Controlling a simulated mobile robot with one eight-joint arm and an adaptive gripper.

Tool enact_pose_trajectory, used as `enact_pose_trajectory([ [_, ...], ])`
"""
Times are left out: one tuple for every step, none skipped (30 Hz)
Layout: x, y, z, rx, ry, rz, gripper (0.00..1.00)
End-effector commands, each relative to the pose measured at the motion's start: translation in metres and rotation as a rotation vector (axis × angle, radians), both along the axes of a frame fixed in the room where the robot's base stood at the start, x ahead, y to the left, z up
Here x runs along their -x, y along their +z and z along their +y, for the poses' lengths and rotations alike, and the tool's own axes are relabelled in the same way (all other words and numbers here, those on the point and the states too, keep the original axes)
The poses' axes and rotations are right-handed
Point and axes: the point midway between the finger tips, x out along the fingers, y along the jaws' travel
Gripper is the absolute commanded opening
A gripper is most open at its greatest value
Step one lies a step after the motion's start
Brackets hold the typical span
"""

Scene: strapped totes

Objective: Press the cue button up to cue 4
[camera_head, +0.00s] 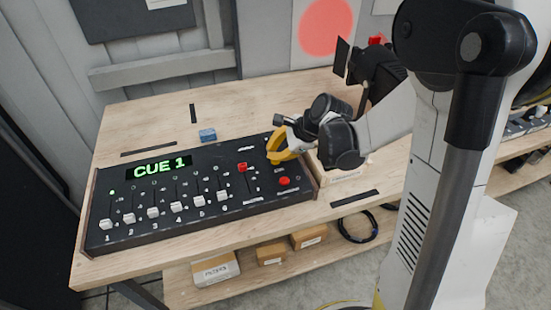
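A black control console (150,236) with a wood-edged case lies on the table. Its display (160,168) reads "CUE 1" in green. Numbered white faders run along its front, and a red fader (242,167) stands right of them. A round red button (284,181) is near the right end and is uncovered. My gripper (277,151), with yellow fingers, is over the console's upper right corner, behind the red button. The fingers hide part of the panel there, where a small yellow patch shows just below them. I cannot tell whether they touch it or how far apart they are.
A small blue block (207,135) lies on the wooden table (140,118) behind the console. A black lamp-like object (378,72) stands at the back right, behind my arm. Small boxes (215,269) sit on the lower shelf. The table's back left is mostly clear.

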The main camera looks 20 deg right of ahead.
Motion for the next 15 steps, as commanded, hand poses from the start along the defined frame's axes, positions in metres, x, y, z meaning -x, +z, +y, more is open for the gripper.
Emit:
enact_pose_trajectory([
  [0.0001,0.0044,0.0000,0.000,0.000,0.000,0.00],
  [0.0000,0.0052,0.0000,0.000,0.000,0.000,0.00],
  [0.0000,0.0058,0.0000,0.000,0.000,0.000,0.00],
  [0.0000,0.0059,0.0000,0.000,0.000,0.000,0.00],
  [-0.0001,0.0057,0.0001,0.000,0.000,0.000,0.00],
  [0.0000,0.0054,0.0000,0.000,0.000,0.000,0.00],
  [-0.0001,0.0052,0.0000,0.000,0.000,0.000,0.00],
  [0.0000,0.0051,0.0000,0.000,0.000,0.000,0.00],
  [0.0000,0.0051,0.0000,0.000,0.000,0.000,0.00],
  [0.0000,0.0050,-0.0001,0.000,0.000,0.000,0.00],
  [0.0000,0.0051,0.0000,0.000,0.000,0.000,0.00],
  [0.0000,0.0056,0.0000,0.000,0.000,0.000,0.00],
  [-0.0001,0.0063,0.0000,0.000,0.000,0.000,0.00],
  [-0.0001,0.0076,0.0000,0.000,0.000,0.000,0.00],
  [-0.0001,0.0098,0.0000,0.000,0.000,0.000,0.00],
])
